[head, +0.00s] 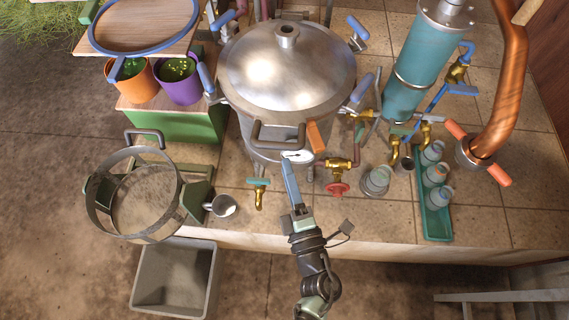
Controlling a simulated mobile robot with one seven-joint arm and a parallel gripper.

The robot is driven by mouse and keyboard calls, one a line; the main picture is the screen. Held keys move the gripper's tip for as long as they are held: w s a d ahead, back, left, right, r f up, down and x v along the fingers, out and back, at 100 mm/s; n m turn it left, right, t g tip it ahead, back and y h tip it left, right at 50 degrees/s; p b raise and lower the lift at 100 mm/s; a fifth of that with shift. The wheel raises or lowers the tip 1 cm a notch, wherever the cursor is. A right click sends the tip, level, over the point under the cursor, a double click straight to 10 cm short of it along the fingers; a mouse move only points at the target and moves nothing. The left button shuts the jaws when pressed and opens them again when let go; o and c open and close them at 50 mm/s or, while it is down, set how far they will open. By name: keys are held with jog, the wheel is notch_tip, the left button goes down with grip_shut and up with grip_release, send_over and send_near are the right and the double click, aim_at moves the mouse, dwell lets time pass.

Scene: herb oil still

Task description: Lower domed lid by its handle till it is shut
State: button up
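The domed lid (287,70) is shiny metal and covers the top of the large still pot (262,150). From this high angle I cannot tell whether its rim is fully seated. A dark bar handle (279,136) juts from the front, with an orange grip (314,137) just right of it. I cannot tell which of these belongs to the lid. My gripper (289,166) is in front of the pot, its tip just below the dark handle in the picture and overlapping the white gauge (298,156). It appears edge-on, so its opening is hidden. I see nothing clearly held in it.
Blue-handled clamps (358,28) stand around the pot. Brass valves with a red wheel (338,189) are right of my gripper. A small metal cup (223,206) and ring stand (92,208) are left. A teal cylinder (419,65), copper pipe (507,70) and green bottle tray (436,226) are right.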

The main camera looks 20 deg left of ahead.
jog(key=f+b+v, duration=0.1)
jog(key=v, duration=0.9)
jog(key=shift+d, duration=0.2)
dwell(0.4)
jog(key=shift+w, duration=0.15)
jog(key=r+b+v, duration=0.1)
jog(key=b+v, duration=0.4)
jog(key=v, duration=0.8)
jog(key=shift+f, duration=0.5)
jog(key=shift+a, duration=0.1)
dwell(0.4)
